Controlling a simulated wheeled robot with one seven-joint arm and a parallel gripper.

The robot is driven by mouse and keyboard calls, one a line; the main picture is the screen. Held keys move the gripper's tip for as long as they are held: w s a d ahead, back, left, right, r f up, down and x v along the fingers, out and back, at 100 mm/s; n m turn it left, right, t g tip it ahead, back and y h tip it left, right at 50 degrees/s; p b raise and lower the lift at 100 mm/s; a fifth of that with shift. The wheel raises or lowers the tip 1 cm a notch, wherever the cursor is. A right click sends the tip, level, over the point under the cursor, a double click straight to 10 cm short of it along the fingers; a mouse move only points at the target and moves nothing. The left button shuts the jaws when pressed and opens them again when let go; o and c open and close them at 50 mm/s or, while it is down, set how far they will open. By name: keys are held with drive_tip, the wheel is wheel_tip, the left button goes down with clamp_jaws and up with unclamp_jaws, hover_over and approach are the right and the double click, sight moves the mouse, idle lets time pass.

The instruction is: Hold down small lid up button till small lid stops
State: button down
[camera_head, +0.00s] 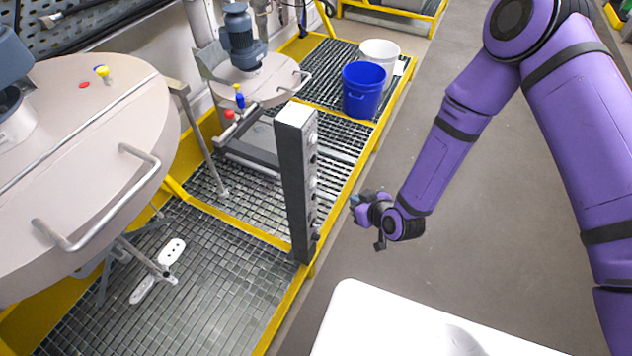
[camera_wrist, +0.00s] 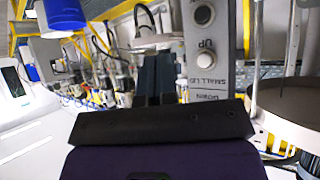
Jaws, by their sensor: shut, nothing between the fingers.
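The control post (camera_head: 298,180) stands upright on the grating edge, its button face turned toward my arm.
A large drum lid (camera_head: 75,150) with handles fills the left. A blue bucket (camera_head: 363,90) and a white bucket (camera_head: 381,54) stand on the far grating (camera_head: 318,70). A yellow rail (camera_head: 375,140) edges the platform. The grey floor (camera_head: 500,230) on the right is open.

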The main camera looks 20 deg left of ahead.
sight(313, 182)
drive_tip(key=a, duration=0.8)
drive_tip(key=shift+w+a, duration=0.3)
drive_tip(key=shift+a, duration=0.1)
drive_tip(key=shift+a, duration=0.15)
idle(1.7)
drive_tip(key=shift+a, duration=0.25)
drive_tip(key=shift+a, duration=0.55)
idle(1.8)
drive_tip(key=shift+d, duration=0.15)
idle(1.7)
drive_tip(key=shift+d, duration=0.8)
